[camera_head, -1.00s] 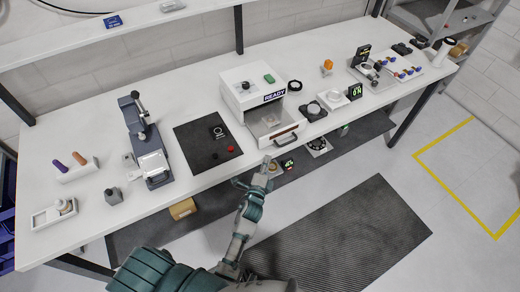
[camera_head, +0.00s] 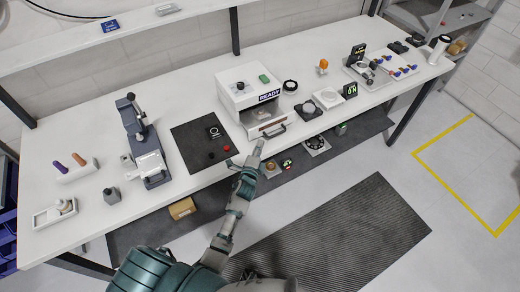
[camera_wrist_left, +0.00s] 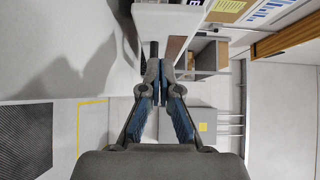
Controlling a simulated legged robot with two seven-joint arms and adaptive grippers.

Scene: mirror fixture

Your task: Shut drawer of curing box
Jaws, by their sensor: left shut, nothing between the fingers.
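The curing box (camera_head: 238,88) is a white box with a READY label, standing on the bench. Its white drawer (camera_head: 258,126), with a dark handle (camera_head: 276,132), sticks out a little at the front bottom of the box. My left gripper (camera_head: 259,145) is shut and empty, at the left part of the drawer front, beside the handle. In the left wrist view its closed fingers (camera_wrist_left: 160,70) point at a white panel and a dark bar; whether they touch is unclear. My right gripper is not in view.
A dark mat (camera_head: 203,142) with a red button lies left of the box. A dark round ring (camera_head: 290,86) and small devices stand to its right. Below the bench front is a lower shelf with dials (camera_head: 315,143). The floor in front is clear.

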